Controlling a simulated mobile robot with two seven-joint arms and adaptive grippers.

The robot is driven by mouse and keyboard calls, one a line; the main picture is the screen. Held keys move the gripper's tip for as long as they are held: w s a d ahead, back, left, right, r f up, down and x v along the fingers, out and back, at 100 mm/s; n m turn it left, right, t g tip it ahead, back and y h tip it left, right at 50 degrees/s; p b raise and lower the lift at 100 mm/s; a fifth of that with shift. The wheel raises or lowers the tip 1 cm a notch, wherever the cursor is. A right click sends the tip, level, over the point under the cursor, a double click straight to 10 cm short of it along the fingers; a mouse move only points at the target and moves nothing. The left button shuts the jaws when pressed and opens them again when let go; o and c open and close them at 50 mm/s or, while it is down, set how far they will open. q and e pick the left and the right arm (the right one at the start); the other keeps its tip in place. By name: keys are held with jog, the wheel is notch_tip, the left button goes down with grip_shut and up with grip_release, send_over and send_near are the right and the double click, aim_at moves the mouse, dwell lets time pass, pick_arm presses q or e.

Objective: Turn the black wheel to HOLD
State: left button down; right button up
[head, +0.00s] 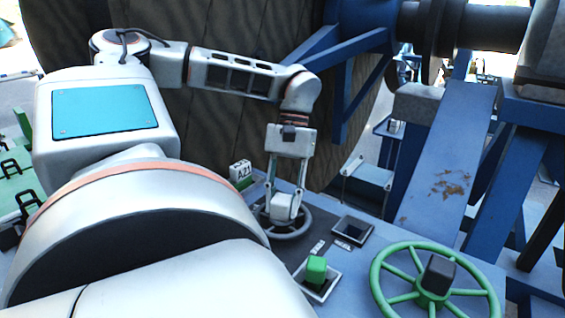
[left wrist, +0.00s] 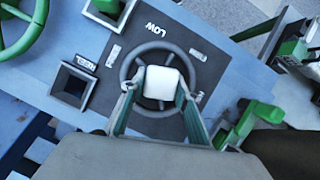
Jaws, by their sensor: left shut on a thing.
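The black wheel (head: 303,225) is a dark grey, spoked ring on the blue panel in the head view, partly hidden by my gripper. My left gripper (head: 285,192) points down over the wheel's centre. In the left wrist view its fingers (left wrist: 161,92) are closed on a white, square-topped block (left wrist: 160,82) at the hub. I cannot read HOLD in either view. My right gripper is not in view.
A larger green wheel (head: 390,256) stands at the front right of the panel. A green block (head: 317,268) in a square frame and a dark square recess (head: 352,229) lie between the wheels. A large reel (head: 130,25) rises at the back.

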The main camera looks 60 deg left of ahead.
pick_arm(q)
jog(key=c, duration=1.5)
grip_release()
jog(key=shift+v, duration=3.75)
jog(key=shift+s, duration=0.1)
